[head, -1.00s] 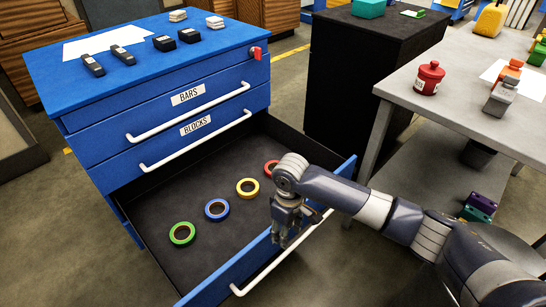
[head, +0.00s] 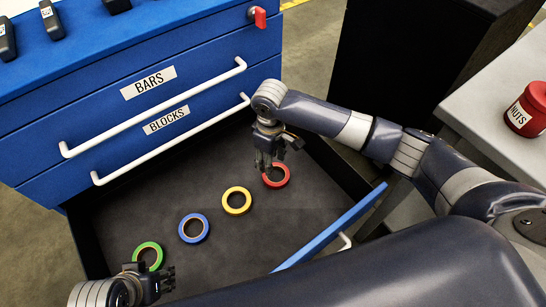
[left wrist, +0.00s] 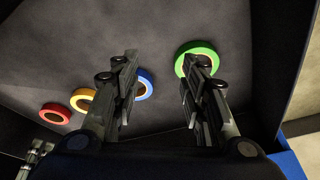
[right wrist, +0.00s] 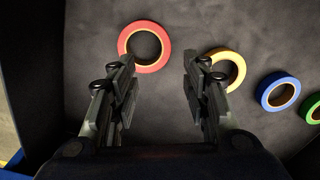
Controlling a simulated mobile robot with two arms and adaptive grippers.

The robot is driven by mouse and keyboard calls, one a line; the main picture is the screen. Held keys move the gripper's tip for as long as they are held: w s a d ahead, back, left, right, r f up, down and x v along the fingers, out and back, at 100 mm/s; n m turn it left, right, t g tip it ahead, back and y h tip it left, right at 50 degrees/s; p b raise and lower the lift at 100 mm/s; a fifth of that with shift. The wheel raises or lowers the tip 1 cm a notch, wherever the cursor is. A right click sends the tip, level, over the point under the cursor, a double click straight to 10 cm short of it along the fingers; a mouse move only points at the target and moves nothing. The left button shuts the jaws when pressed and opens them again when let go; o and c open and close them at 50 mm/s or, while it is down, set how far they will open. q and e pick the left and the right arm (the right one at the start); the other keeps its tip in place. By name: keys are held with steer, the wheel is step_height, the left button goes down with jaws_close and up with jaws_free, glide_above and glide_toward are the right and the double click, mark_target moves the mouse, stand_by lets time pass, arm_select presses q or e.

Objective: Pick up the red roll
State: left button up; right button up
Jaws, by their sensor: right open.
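The red roll (head: 284,176) lies flat in the open drawer, at the right end of a row of rolls. My right gripper (head: 265,163) is above the drawer, just left of the red roll, and its fingers overlap the roll's edge in the head view. In the right wrist view the red roll (right wrist: 145,68) lies past the left finger, and the spread fingers of this gripper (right wrist: 157,72) hold nothing. My left gripper (head: 167,280) is near the green roll (head: 150,250). In the left wrist view its fingers (left wrist: 160,70) are apart and empty.
The blue roll (head: 194,228) and yellow roll (head: 237,200) lie between the green and red rolls. The drawer's front panel (head: 335,228) and dark side walls enclose them. The blue cabinet (head: 60,110) with white handles stands behind. A red pot marked NUTS (head: 530,110) is on the grey table.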

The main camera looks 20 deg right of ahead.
mark_target(276, 166)
step_height(276, 166, down, 5)
steer(key=shift+a+f+b, duration=0.1)
steer(key=shift+b, duration=0.8)
steer(key=shift+f, duration=0.25)
step_height(276, 166, down, 2)
steer(key=shift+s+f+b, duration=0.15)
steer(key=shift+b, duration=0.6)
step_height(276, 166, down, 2)
steer(key=shift+f+b, duration=0.25)
steer(key=shift+b, duration=0.3)
arm_select(q)
steer(key=w+d+r+t+h, duration=0.1)
steer(key=w+d+r+t, duration=0.1)
steer(key=w+r+t, duration=0.2)
steer(key=w+d+r+t+h, duration=0.1)
steer(key=w+d+r+t, duration=0.2)
steer(key=w, duration=0.8)
step_height(276, 166, up, 2)
steer(key=t, duration=0.2)
steer(key=shift+w+d+r+t+h, duration=0.2)
steer(key=shift+w+t+h, duration=0.1)
steer(key=shift+t, duration=0.1)
arm_select(e)
steer(key=shift+c, duration=0.3)
